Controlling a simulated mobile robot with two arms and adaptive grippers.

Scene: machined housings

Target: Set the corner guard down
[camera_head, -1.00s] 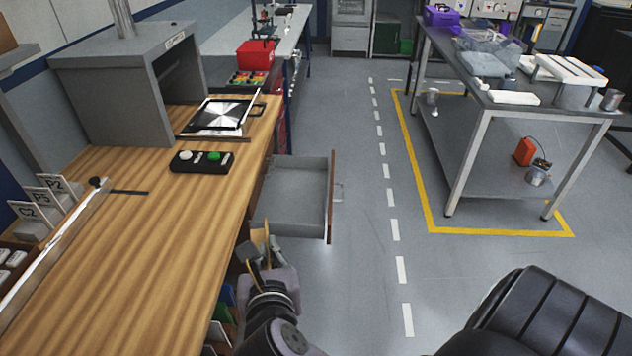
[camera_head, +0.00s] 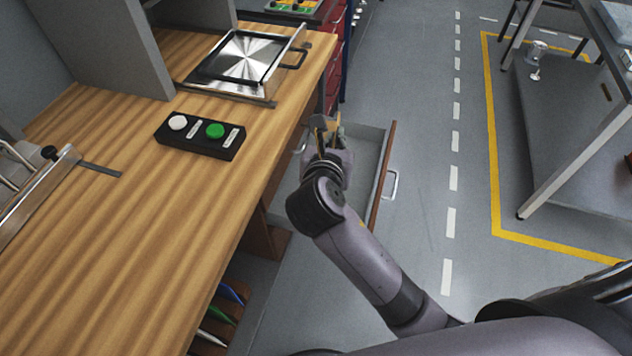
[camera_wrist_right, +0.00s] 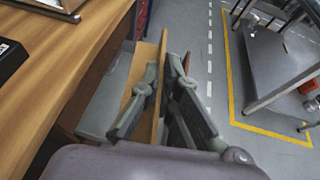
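My right gripper (camera_head: 326,128) is over the open drawer (camera_head: 362,146) beside the workbench. The tan, flat-sided piece in it appears to be the corner guard (camera_wrist_right: 141,74). In the right wrist view, the fingers of my right gripper (camera_wrist_right: 170,76) are on either side of one tan wall, closed on it. The guard stands roughly upright and its lower end is hidden by the fingers. The grey drawer interior (camera_wrist_right: 106,98) shows below and to the left. I cannot tell whether the guard touches the drawer. My left gripper is not in view.
The wooden workbench (camera_head: 120,235) carries a black button box (camera_head: 200,138) with white and green buttons and a framed metal plate (camera_head: 243,62). A metal table (camera_head: 570,130) stands at right inside yellow floor lines. The floor between is clear.

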